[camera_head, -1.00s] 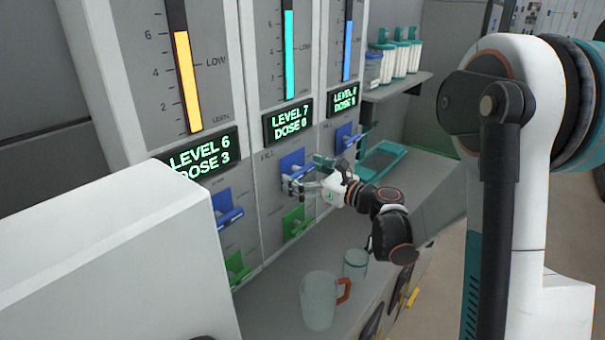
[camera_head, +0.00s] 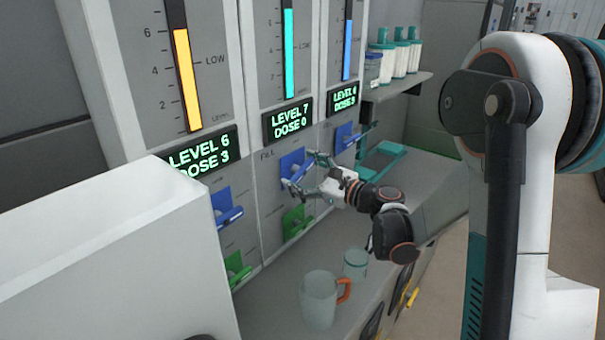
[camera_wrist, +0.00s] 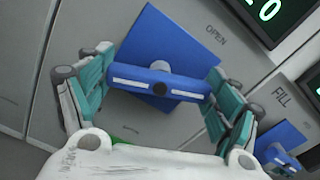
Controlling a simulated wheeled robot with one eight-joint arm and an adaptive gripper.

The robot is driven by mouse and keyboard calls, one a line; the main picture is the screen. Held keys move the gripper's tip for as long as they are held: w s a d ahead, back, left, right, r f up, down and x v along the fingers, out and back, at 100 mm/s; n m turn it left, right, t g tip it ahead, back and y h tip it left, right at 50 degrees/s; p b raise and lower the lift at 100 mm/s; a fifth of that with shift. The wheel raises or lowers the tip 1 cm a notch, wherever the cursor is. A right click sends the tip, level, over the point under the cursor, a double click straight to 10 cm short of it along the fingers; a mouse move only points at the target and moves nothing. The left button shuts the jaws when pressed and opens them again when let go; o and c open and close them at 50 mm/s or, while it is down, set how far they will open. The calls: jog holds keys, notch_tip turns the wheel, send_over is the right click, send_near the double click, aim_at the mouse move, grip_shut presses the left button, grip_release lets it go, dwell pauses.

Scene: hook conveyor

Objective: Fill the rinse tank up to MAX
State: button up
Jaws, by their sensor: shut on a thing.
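The dispenser wall has three level columns, yellow (camera_head: 187,80), teal (camera_head: 288,55) and blue (camera_head: 347,50). Which is the rinse tank cannot be read. The middle display (camera_head: 290,120) reads LEVEL 7 DOSE 0. Below it is a blue lever on a blue plate (camera_head: 291,165), with a green lever (camera_head: 296,221) lower down. My gripper (camera_head: 303,174) is at the middle blue lever. In the wrist view, its spread teal fingers are shut on the two ends of the blue lever's crossbar (camera_wrist: 185,84), with "OPEN" printed beside the plate.
The left display (camera_head: 200,153) reads LEVEL 6 DOSE 3. The left blue lever (camera_head: 226,208) and right blue lever (camera_head: 346,137) flank the middle one. A jug with an orange handle (camera_head: 318,300) and a cup (camera_head: 355,264) stand on the counter below my arm. White-bodied bottles (camera_head: 400,58) stand on a shelf.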

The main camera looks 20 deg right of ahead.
jog(key=shift+n, duration=2.1)
jog(key=o, duration=1)
jog(key=v, duration=1.2)
